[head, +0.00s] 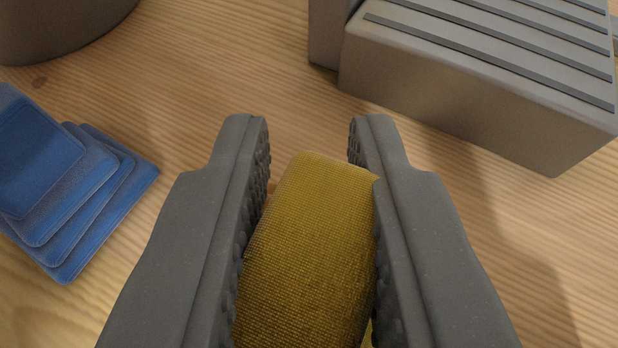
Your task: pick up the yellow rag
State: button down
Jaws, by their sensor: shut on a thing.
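The yellow rag (310,245) is a woven, mustard-coloured bundle in the lower middle of the head view. My gripper (309,135) has one grey finger on each side of it, and both fingers press against its sides. The gripper is shut on the rag. The fingertips reach past the rag's far end. The rag's near end is cut off by the bottom edge of the picture. I cannot tell whether it touches the wooden surface.
A stack of blue folded cloths (85,200) lies on the wooden surface (220,60) at left. A grey step-like block (470,100) with dark strips stands at upper right. A round brown-grey object (55,25) is at upper left. Bare wood lies between them.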

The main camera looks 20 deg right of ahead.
jog(key=shift+s+r, duration=0.3)
jog(key=shift+r, duration=0.1)
jog(key=s+a+r+b, duration=0.1)
jog(key=s+a+b, duration=0.2)
jog(key=s, duration=1.1)
jog(key=shift+s+a+r, duration=0.15)
jog(key=shift+s+a, duration=0.05)
jog(key=shift+a, duration=0.95)
